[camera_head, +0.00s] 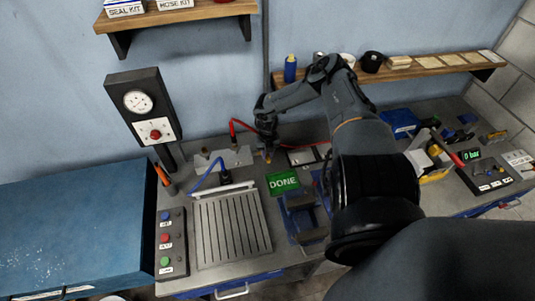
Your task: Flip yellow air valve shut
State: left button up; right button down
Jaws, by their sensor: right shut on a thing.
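The yellow air valve (268,157) shows only as a small yellow bit at the back of the workbench, beside the metal bracket. My right gripper (267,148) reaches down over it from the right and is shut on it. The fingers are small and dark here and hide most of the valve, so its handle angle cannot be made out. A red hose (240,124) runs behind the gripper and a blue hose (207,176) curves at its left. My left gripper is out of view.
A green DONE sign (282,183) stands in front of the valve. A slatted metal plate (231,229) and a button box (171,243) lie nearer. A gauge panel (143,105) stands at left. A wall shelf (430,66) runs behind my right arm.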

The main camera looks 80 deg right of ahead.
jog(key=c, duration=1)
grip_release()
jog(key=shift+w, duration=0.1)
jog(key=shift+r, duration=0.15)
notch_tip(320, 180, up, 11)
jog(key=p, duration=0.2)
jog(key=shift+f, duration=0.2)
